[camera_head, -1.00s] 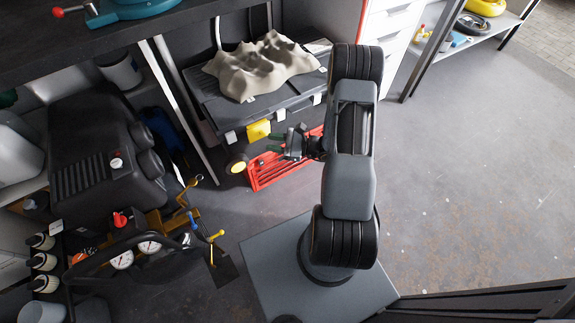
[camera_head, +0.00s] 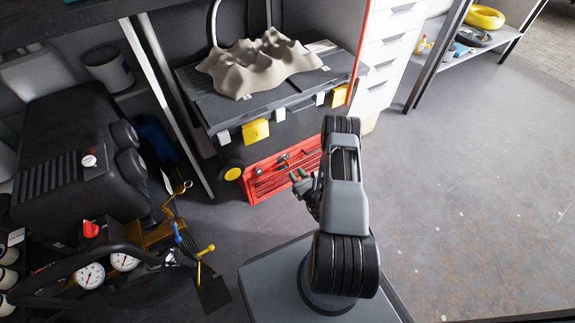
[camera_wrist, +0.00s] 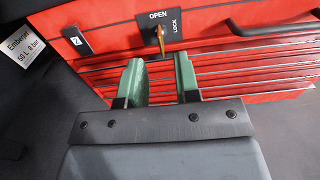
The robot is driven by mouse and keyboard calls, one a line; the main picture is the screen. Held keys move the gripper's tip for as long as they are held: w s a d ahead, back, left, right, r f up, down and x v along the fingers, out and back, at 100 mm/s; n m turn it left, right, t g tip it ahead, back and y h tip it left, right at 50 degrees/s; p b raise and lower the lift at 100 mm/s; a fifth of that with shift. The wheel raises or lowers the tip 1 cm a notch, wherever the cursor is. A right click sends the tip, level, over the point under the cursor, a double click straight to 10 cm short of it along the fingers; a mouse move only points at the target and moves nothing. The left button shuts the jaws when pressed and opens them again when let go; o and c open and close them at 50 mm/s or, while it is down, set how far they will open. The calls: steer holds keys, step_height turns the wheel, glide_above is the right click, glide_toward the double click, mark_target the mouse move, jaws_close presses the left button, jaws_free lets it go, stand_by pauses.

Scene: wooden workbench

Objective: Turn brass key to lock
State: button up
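The brass key (camera_wrist: 161,36) sits in a dark lock plate marked OPEN and LOCK on the front of the red tool chest (camera_wrist: 110,40). It hangs roughly upright in the picture, below OPEN, with LOCK to its right. My gripper (camera_wrist: 159,63) is open, its two green fingers spread just below the key in the wrist view. The key lies beyond the fingertips, between their lines, and appears untouched. In the head view, my gripper (camera_head: 302,182) is in front of the chest (camera_head: 247,187); the key is too small to make out there.
A black case (camera_head: 228,112) with a beige terrain-like model (camera_head: 262,68) stands above the chest. A black compressor (camera_head: 60,150) with gauges and yellow and blue levers fills the left. White drawers (camera_head: 390,50) stand behind. Open floor (camera_head: 470,190) lies to the right.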

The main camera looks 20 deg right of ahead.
mark_target(287, 162)
steer(key=w, duration=0.2)
steer(key=w+b, duration=0.1)
steer(key=w, duration=0.4)
steer(key=shift+w+a+b, duration=0.1)
steer(key=shift+a+b, duration=0.3)
jaws_close()
